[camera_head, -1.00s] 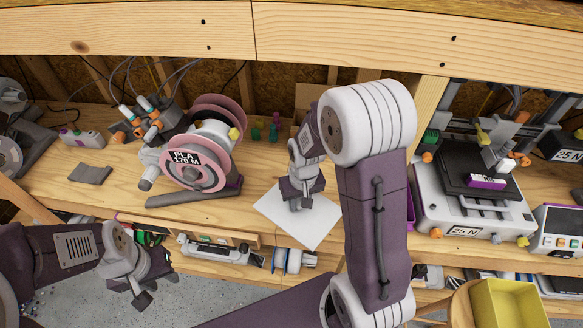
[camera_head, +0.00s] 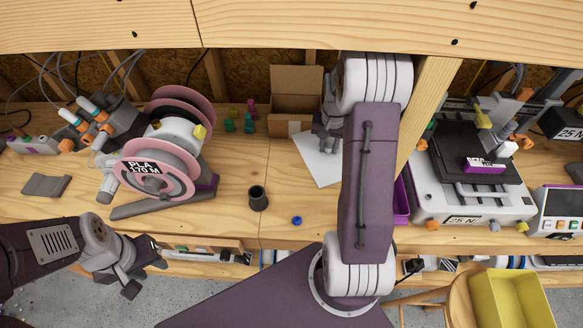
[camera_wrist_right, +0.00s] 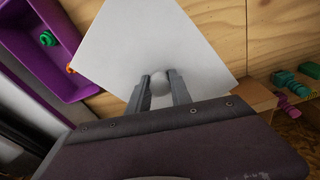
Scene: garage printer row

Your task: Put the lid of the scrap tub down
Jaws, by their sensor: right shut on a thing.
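The lid is a flat white square with a round knob; it shows in the head view (camera_head: 313,162) and the right wrist view (camera_wrist_right: 150,35). My right gripper (camera_wrist_right: 161,84) is shut on the knob (camera_wrist_right: 161,83). In the head view my right gripper (camera_head: 327,145) is partly hidden by my arm. I cannot tell whether the lid touches the bench. An open purple tub (camera_wrist_right: 38,62) with a green piece inside is beside the lid; in the head view my arm covers most of it (camera_head: 401,205). My left gripper (camera_head: 143,277) is open and empty at the bench's front edge.
A dark open cup (camera_head: 258,199) and a blue piece (camera_head: 297,221) stand on the bench in front of the lid. A cardboard box (camera_head: 294,100) and small coloured figures (camera_head: 239,119) are behind. A spool (camera_head: 160,170) is left, a printer (camera_head: 470,170) right. Bare bench lies mid-front.

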